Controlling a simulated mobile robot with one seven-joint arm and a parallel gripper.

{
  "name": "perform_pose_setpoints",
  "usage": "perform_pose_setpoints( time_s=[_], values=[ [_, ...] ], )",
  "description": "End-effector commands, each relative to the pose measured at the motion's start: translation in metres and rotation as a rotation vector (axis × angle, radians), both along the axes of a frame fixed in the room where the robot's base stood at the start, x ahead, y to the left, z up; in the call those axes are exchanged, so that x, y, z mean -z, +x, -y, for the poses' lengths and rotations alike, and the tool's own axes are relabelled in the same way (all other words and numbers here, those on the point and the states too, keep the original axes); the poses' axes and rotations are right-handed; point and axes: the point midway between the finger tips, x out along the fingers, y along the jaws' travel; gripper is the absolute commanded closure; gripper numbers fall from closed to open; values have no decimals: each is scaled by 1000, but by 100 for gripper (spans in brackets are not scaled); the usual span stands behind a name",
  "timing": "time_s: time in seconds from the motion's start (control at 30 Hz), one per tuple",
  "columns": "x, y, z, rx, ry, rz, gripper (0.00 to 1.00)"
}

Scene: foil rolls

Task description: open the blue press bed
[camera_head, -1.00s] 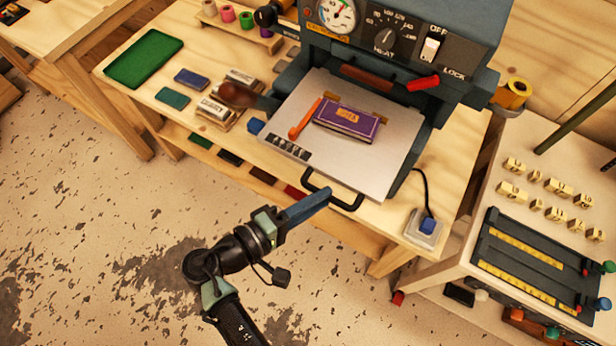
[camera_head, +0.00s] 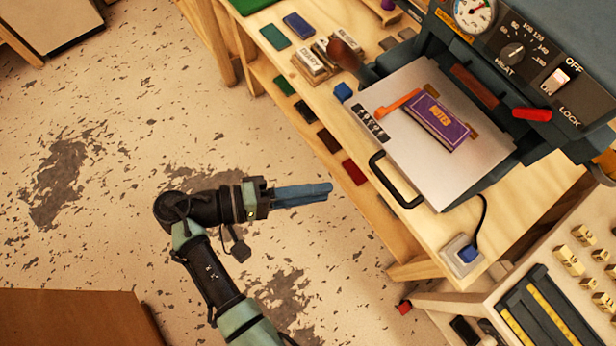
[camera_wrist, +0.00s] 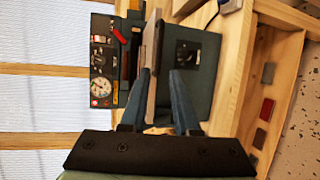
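The blue press (camera_head: 440,60) stands on the wooden bench. Its bed, a pale plate (camera_head: 490,165), sticks out below the press head. A black loop handle (camera_head: 395,182) is on the bed's front edge. A purple NOTES book (camera_head: 438,122) and an orange strip (camera_head: 398,103) lie on the plate. My gripper (camera_head: 331,189) is left of the handle, apart from it, pointing toward it. In the wrist view my gripper (camera_wrist: 164,72) has its two blue fingers spread with nothing held between them. The plate (camera_wrist: 151,55) shows edge-on beyond the fingers.
Stamps (camera_head: 318,62) and ink pads (camera_head: 298,26) lie on the bench left of the press. Small blocks (camera_head: 568,258) and a ruled tray (camera_head: 540,310) are lower right. Open floor lies left of the bench.

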Motion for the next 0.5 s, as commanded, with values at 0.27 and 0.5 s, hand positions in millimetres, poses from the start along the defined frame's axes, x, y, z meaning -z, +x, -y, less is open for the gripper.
perform_pose_setpoints(
  time_s=[0.27, 0.5],
  values=[
    [-6, -4, -8, 3, -2, 0, 70],
    [-3, -5, -9, 5, -3, 2, 70]
  ],
)
